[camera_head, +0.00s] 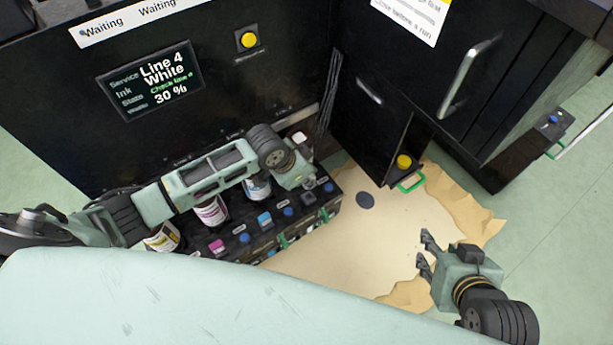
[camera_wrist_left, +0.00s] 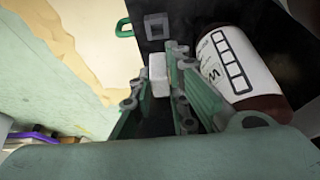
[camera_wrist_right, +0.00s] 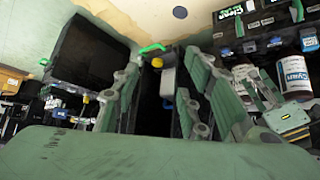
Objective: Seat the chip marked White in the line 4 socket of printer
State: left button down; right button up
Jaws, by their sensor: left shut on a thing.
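In the left wrist view, a small white block, seemingly the White chip (camera_wrist_left: 158,75), is between the fingertips of my left gripper (camera_wrist_left: 157,88), which is shut on it. A grey square socket (camera_wrist_left: 157,25) lies just beyond the chip, apart from it in the picture. In the head view my left gripper (camera_head: 307,180) is above the right end of the socket row, by a dark empty-looking socket (camera_head: 308,198). I cannot clearly make out the chip there. The black printer (camera_head: 270,90) has a display (camera_head: 150,80) reading "Line 4 White". My right gripper (camera_head: 425,255) is open and empty, low at the right.
A magenta chip (camera_head: 217,246) and a cyan chip (camera_head: 264,219) sit in the row, with ink bottles (camera_head: 212,212) behind. A labelled bottle (camera_wrist_left: 240,65) stands close beside my left fingers. A black door (camera_head: 370,120) is right of the row; a yellow button (camera_head: 404,161) sits beside it.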

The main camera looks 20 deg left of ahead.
aim_at(304, 186)
pick_arm(q)
jog(key=shift+f+b, duration=0.65)
jog(key=shift+b, duration=0.05)
jog(key=shift+f+b, duration=0.55)
jog(key=shift+b, duration=0.1)
pick_arm(e)
jog(key=w+a+r+t+y, duration=0.2)
jog(key=w+a+r+t, duration=0.2)
jog(key=w+r+t, duration=0.45)
pick_arm(q)
jog(key=shift+f+b, duration=0.6)
jog(key=shift+b, duration=0.2)
jog(key=shift+f+b, duration=0.6)
jog(key=shift+b, duration=0.05)
pick_arm(e)
notch_tip(304, 186, up, 17)
jog(key=s+a+t+y, duration=0.1)
jog(key=s+t+y, duration=0.1)
jog(key=t, duration=0.5)
jog(key=shift+s+r+n+y, duration=0.15)
jog(key=shift+s+n+y, duration=0.1)
jog(key=shift+n+y, duration=0.25)
jog(key=shift+w+a+t, duration=0.1)
jog(key=shift+t, duration=0.15)
